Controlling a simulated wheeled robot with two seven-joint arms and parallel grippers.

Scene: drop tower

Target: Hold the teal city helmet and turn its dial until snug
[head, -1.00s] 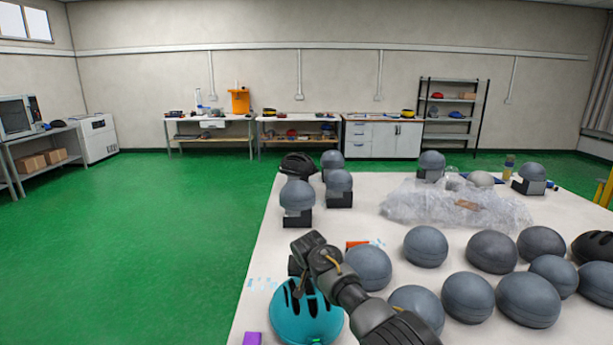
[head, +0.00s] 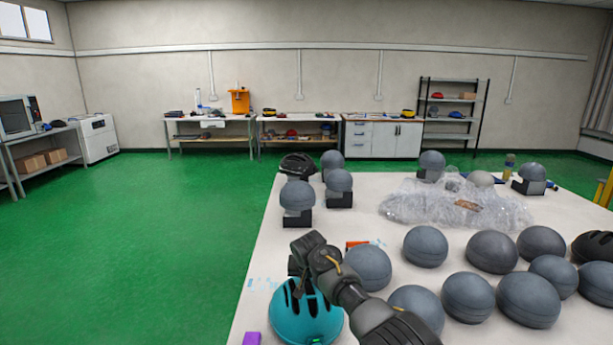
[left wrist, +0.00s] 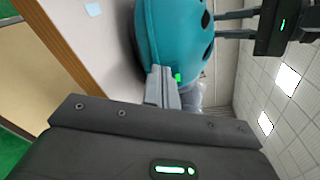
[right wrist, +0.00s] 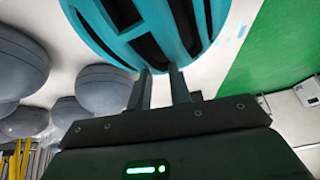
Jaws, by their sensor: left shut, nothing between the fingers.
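The teal helmet (head: 305,317), with dark vents, is at the table's near left edge. It also shows in the left wrist view (left wrist: 168,35) and the right wrist view (right wrist: 150,25). My right gripper (right wrist: 160,72) reaches it from above, with its two fingers at the vents and a rib of the shell between them. My left gripper (left wrist: 161,70) is shut with nothing between its fingers. Its tips are beside the small green dial (left wrist: 178,77) on the helmet's edge; whether they touch cannot be told. The head view does not show the left gripper.
A purple block (head: 251,339) lies left of the teal helmet, and an orange item (head: 357,244) lies behind my right arm. Clear plastic wrap (head: 455,205) lies farther back. Green floor is open to the left.

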